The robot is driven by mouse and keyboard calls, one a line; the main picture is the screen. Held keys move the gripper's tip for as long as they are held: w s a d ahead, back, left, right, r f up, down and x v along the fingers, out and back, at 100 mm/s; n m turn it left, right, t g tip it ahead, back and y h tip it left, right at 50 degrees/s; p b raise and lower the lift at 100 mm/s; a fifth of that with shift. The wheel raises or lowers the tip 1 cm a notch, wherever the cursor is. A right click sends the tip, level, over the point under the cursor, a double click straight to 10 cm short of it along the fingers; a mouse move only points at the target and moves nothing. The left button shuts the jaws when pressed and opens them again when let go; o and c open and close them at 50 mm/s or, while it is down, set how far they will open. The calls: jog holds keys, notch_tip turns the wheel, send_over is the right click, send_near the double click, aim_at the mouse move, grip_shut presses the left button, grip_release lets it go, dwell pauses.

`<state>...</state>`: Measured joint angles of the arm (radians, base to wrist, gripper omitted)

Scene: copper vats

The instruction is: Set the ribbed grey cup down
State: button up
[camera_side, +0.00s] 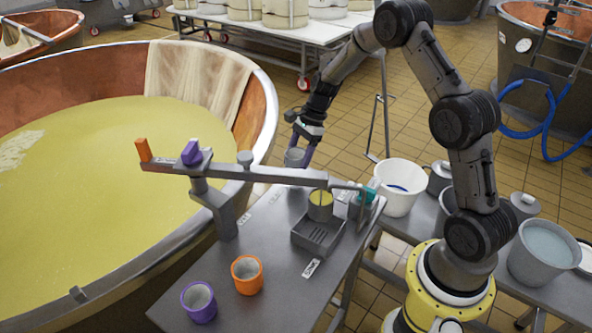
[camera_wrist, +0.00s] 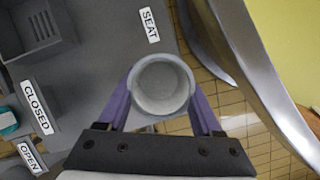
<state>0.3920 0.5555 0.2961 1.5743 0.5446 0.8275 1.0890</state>
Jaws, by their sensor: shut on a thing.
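My gripper (camera_side: 304,146) has purple fingers and is shut on a grey cup (camera_side: 294,157), behind the long metal beam in the side view. In the wrist view the cup (camera_wrist: 160,90) sits between the two fingers, its round mouth facing the camera and its inside looking empty. The table edge and floor tiles show around it. The cup's base is hidden, so I cannot tell whether it touches the table (camera_wrist: 100,75). Its ribs are not clear.
The metal beam (camera_side: 270,174) crosses above the table, beside the large vat (camera_side: 262,110). A tray (camera_side: 301,235) bears a cup of yellow liquid (camera_side: 320,207). Purple (camera_side: 198,303) and orange (camera_side: 247,276) cups stand in front.

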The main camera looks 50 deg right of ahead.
jog(key=shift+f, duration=1.6)
jog(key=shift+f, duration=0.15)
jog(key=o, duration=1.4)
jog(key=shift+c, duration=0.2)
